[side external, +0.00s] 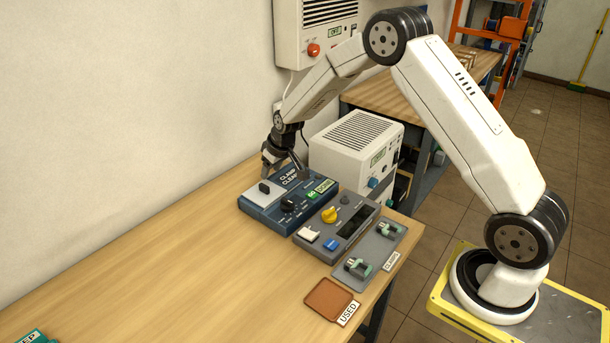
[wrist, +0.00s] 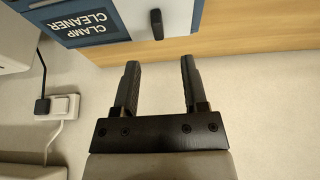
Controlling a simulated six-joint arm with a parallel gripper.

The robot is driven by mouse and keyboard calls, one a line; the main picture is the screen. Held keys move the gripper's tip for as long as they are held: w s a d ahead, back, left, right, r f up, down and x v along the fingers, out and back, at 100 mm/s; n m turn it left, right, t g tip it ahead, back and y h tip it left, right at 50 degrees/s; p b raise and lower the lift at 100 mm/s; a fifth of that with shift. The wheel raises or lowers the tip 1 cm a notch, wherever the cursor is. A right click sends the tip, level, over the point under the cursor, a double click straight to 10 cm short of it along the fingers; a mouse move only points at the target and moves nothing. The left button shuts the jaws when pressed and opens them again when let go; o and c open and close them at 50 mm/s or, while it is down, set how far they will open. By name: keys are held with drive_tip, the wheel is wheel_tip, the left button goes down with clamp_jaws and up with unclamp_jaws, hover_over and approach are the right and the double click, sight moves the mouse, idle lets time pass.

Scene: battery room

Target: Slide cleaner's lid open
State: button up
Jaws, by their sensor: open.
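The clamp cleaner (side external: 262,212) is a blue box at the back of the bench by the wall. A light grey lid (side external: 271,198) lies on the left part of its top, with a small upright black handle (side external: 264,187). In the wrist view, the handle (wrist: 156,24) stands on the pale lid (wrist: 130,12), beside the "CLAMP CLEANER" label (wrist: 75,24). My gripper (side external: 284,170) is at the wall side of the cleaner. In the wrist view, my gripper (wrist: 160,63) is open and empty, its fingers apart, with the handle beyond the fingertips and roughly in line with the gap.
A grey control panel (side external: 313,246) with a yellow knob (side external: 329,214) adjoins the cleaner. A tray with green-grey clamps (side external: 359,267) and a brown "USED" tray (side external: 328,298) lie nearer. A white machine (side external: 352,140) stands behind. The left bench is mostly clear.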

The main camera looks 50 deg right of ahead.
sight(265, 186)
drive_tip(key=shift+w+d+f, duration=0.2)
drive_tip(key=shift+w+f, duration=0.1)
drive_tip(key=shift+w, duration=0.05)
drive_tip(key=shift+x, duration=3.85)
clamp_jaws()
